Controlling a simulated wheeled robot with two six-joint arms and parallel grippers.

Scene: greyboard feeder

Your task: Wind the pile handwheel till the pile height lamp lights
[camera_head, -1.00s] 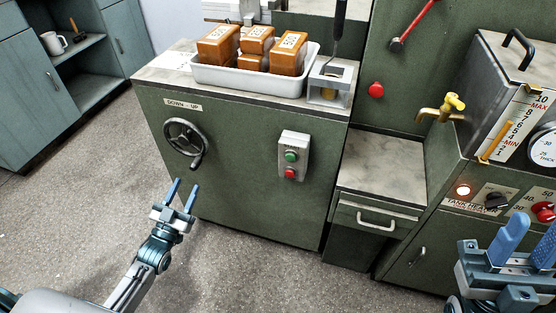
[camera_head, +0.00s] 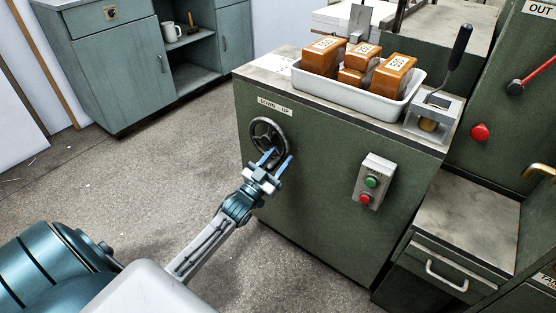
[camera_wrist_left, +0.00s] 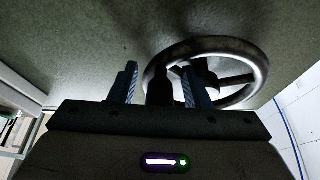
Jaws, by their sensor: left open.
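The pile handwheel (camera_head: 268,135) is a dark spoked wheel on the green cabinet front, under a "DOWN - UP" label (camera_head: 275,105). My left gripper (camera_head: 279,158) is open at the lower edge of the wheel, with blue fingers pointing toward it. In the left wrist view the wheel rim (camera_wrist_left: 228,46) arches above and right of the open gripper (camera_wrist_left: 160,80). The wheel's dark handle (camera_wrist_left: 158,86) shows between the two fingers, with no clear grip on it. The pile height lamp cannot be made out. My right gripper is out of view.
A button box (camera_head: 372,181) with green and red buttons sits right of the wheel. A drawer unit (camera_head: 455,245) is at right. The floor left of the cabinet is clear.

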